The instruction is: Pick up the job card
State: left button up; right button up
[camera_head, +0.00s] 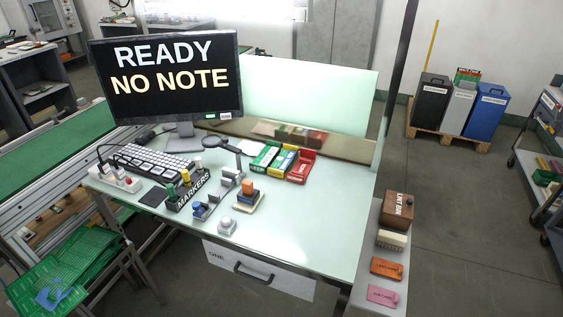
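I cannot tell for certain which thing is the job card. An orange flat piece (386,268) and a pink flat piece (383,296) lie on the narrow grey side shelf at the lower right; both bear small print I cannot read. A white sheet (222,149) lies flat near the back of the pale bench, partly hidden behind a dark round-headed stand (222,143). Neither of my grippers is in view.
The bench (310,225) holds a monitor (167,77) reading "READY NO NOTE", a keyboard (150,162), a MARKERS holder (192,190), small fixtures and green, yellow and red trays (301,166). A brown LINT BIN (397,210) stands on the side shelf. The bench's right front is clear.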

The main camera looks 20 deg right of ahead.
aim_at(375, 294)
jog(key=z, duration=1.5)
jog(key=u, duration=0.3)
jog(key=i+l+u, duration=0.15)
jog(key=l+u, duration=0.85)
